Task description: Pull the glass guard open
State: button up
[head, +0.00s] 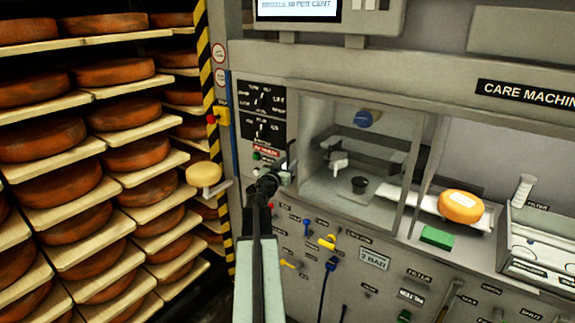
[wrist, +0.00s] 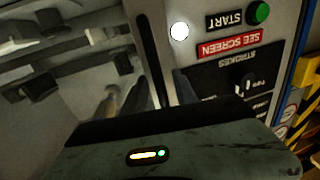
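The glass guard (head: 392,140) is a clear pane in a grey frame across the lit chamber of the care machine. It looks closed. My gripper (head: 282,172) is at the guard's left edge, beside the control panel; its fingers are small and dark there. In the wrist view my gripper (wrist: 164,82) has its two fingers apart. A dark upright bar (wrist: 149,50), seemingly the guard's handle, runs between them. I cannot tell whether either finger touches it. The lower end of the bar is hidden by my gripper body.
The panel (wrist: 225,75) with a green START button (wrist: 259,12) is close beside the fingers. Hoses and valves (head: 327,243) are below. A cheese wheel (head: 461,206) lies in the right bay. Shelves of cheese (head: 60,140) stand at left, behind a striped post (head: 205,80).

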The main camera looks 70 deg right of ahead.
grip_shut()
dwell(1.3)
